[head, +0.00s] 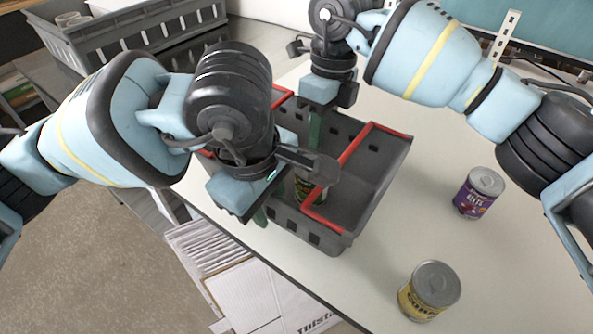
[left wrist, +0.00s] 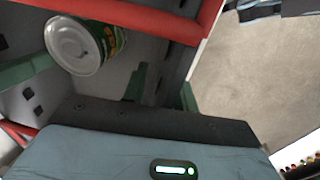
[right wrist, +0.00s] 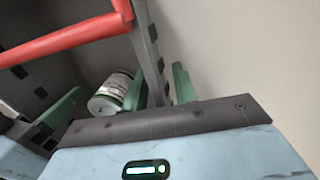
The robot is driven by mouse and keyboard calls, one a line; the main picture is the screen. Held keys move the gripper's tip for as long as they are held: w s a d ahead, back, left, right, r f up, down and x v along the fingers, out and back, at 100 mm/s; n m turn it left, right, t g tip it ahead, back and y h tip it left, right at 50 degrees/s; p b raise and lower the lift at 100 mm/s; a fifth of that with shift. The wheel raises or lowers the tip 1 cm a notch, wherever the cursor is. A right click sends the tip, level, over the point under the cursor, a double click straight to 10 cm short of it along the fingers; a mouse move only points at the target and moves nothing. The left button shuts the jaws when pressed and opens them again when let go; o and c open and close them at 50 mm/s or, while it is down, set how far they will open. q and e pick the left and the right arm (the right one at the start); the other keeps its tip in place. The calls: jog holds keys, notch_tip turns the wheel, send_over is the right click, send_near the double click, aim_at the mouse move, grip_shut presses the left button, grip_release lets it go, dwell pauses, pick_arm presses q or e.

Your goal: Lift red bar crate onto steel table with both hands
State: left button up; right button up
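The red bar crate (head: 378,190) is a grey plastic crate with red bars. It is at the white-grey table's left edge in the head view; I cannot tell whether its base touches the top. A can with a green label (left wrist: 75,47) lies inside and also shows in the right wrist view (right wrist: 112,92). My left gripper (head: 262,212) has its green fingers on both sides of the near wall, closed on it. My right gripper (head: 316,125) has its fingers on both sides of the opposite wall, closed on it. The wrists hide part of the crate.
The table top (head: 400,235) is clear right of the crate except for a purple-labelled can (head: 478,194) and a yellow-labelled can (head: 429,291). Grey crates (head: 130,40) stand at the back left. A cardboard box (head: 255,295) is below the table's edge.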

pick_arm(q)
jog(key=shift+f, duration=0.2)
pick_arm(e)
jog(key=shift+f, duration=0.2)
pick_arm(q)
grip_shut()
pick_arm(e)
grip_shut()
dwell(1.0)
